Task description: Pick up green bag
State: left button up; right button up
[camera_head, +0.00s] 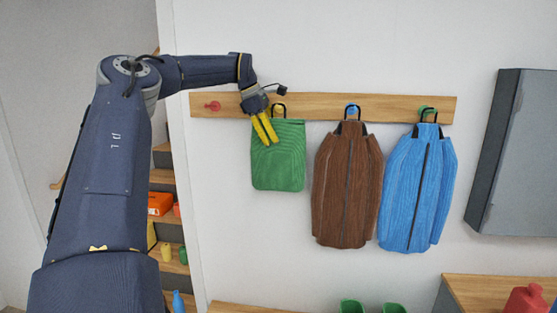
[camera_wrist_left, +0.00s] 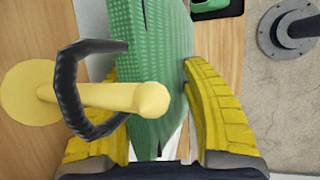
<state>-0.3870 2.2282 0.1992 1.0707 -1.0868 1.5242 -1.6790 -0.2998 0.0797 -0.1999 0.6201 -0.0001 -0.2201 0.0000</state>
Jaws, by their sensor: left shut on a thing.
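The green bag (camera_head: 277,165) hangs flat at the left of the wooden hook rail (camera_head: 315,106) on the white wall. My left gripper (camera_head: 264,131) is at its upper left, with its yellow fingers pointing down over the bag's edge. In the left wrist view the yellow fingers (camera_wrist_left: 155,100) are on both sides of the green bag (camera_wrist_left: 160,65), shut on it. The bag's black loop (camera_wrist_left: 68,85) is around a yellow peg (camera_wrist_left: 120,97). My right gripper is in neither view.
A brown bag (camera_head: 346,185) and a blue bag (camera_head: 418,190) hang close by on the right. A red peg (camera_head: 212,106) is bare at the left. A grey wall panel (camera_head: 510,150) juts out far right. Shelves with an orange box (camera_head: 160,203) stand left, below my arm.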

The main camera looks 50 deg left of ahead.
pick_arm(q)
grip_shut()
